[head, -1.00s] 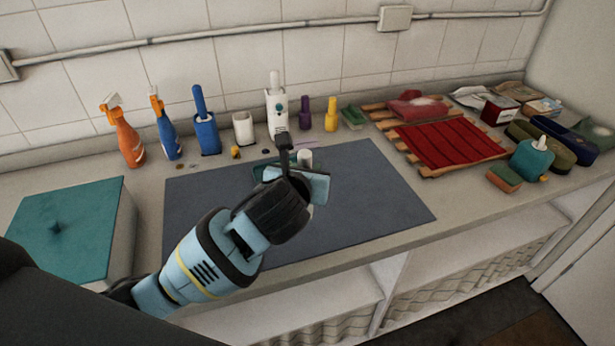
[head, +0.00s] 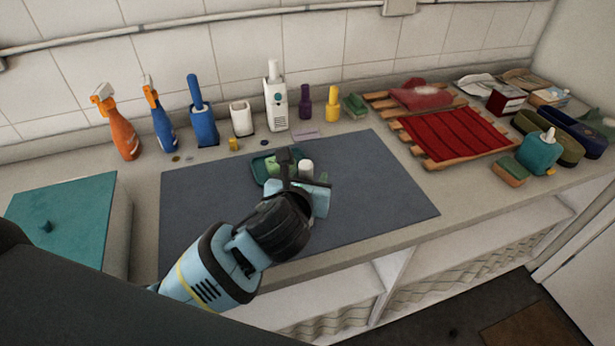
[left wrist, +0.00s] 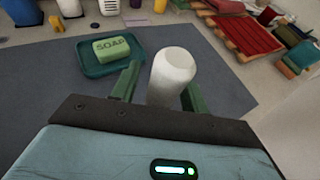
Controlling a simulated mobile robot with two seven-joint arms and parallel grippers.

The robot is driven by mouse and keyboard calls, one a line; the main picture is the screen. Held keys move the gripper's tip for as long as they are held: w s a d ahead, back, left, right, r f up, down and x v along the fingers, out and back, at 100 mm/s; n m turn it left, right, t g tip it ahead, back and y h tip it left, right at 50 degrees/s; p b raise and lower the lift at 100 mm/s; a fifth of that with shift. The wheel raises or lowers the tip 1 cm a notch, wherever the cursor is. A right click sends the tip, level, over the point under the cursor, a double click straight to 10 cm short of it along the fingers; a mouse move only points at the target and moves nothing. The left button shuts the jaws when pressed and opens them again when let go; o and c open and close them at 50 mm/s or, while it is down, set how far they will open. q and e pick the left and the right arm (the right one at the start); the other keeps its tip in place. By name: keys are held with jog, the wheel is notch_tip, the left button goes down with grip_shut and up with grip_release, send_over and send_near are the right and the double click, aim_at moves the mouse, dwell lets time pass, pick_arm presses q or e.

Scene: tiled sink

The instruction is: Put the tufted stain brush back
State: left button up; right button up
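My left gripper (head: 305,183) is over the dark mat. In the left wrist view a white, round-topped upright piece (left wrist: 172,72) stands between its two green fingers. A gap shows between this piece and the left finger, so the fingers look open around it. Its top also shows in the head view (head: 306,167). Its lower part is hidden, and I cannot tell whether it is the tufted stain brush. At the wall stand a blue holder (head: 204,127) with a blue-handled brush and a white open-topped holder (head: 242,120). My right gripper is not in view.
A green tray (left wrist: 88,67) with soap (left wrist: 119,48) lies close beside the left finger. Spray bottles (head: 122,135) and a white bottle (head: 276,108) line the wall. A teal-lidded box (head: 65,220) is at left, a red cloth (head: 450,135) at right. The mat's right part (head: 385,190) is clear.

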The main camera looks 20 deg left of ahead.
pick_arm(q)
jog(key=shift+r, duration=0.1)
jog(key=shift+s+r, duration=0.1)
jog(key=shift+s, duration=0.05)
jog(key=v, duration=1.1)
jog(key=shift+s+r, duration=0.2)
jog(key=shift+s, duration=0.15)
